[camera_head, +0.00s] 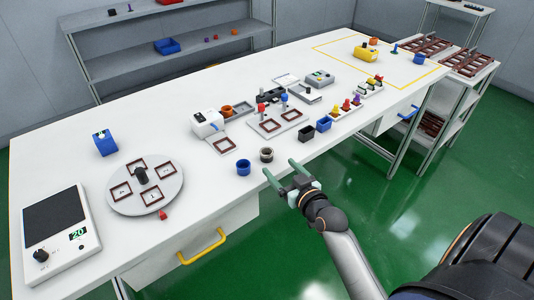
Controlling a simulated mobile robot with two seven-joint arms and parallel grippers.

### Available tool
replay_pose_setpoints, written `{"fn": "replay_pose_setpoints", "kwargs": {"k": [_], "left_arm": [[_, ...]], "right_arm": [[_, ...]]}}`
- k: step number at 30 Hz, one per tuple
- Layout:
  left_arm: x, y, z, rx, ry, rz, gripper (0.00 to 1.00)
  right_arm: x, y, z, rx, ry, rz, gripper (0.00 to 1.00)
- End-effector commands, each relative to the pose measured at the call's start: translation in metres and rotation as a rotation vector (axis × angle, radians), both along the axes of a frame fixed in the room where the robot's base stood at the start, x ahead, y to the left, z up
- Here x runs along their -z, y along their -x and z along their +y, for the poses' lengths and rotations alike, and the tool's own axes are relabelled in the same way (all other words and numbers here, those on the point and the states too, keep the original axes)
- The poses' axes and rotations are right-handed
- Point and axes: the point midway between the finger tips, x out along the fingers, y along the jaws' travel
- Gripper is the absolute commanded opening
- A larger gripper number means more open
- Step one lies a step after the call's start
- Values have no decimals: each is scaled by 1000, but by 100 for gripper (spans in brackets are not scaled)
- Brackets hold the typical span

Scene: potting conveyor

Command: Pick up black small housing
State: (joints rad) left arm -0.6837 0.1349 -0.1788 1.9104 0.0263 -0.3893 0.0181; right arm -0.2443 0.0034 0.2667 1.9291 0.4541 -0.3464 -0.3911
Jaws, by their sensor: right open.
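The black small housing (306,133) looks to be the small black open-topped box near the front edge of the white table. It stands just left of a similar blue box (323,124). My right gripper (280,167) is at the table's front edge, its two greenish fingers spread apart with nothing between them. It is apart from the black housing, to its left and nearer to me. My left gripper is not in view.
A dark grey ring-shaped cup (266,155) and a blue cup (243,167) stand close beyond the right fingers. A fixture plate (276,128) with red and blue knobs lies behind the housing. A round turntable (172,187) is at the left.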

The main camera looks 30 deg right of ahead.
Motion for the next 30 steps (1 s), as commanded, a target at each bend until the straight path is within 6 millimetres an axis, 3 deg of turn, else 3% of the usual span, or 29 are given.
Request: {"fn": "replay_pose_setpoints", "kwargs": {"k": [3,13,21,30], "left_arm": [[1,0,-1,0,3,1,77],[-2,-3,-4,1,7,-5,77],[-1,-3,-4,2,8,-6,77],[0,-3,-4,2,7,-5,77]], "right_arm": [[3,-20,-3,0,-1,-1,83],[7,-43,-5,0,0,1,83],[11,-78,-9,-1,-1,1,83],[13,-86,-10,0,1,2,83]]}}
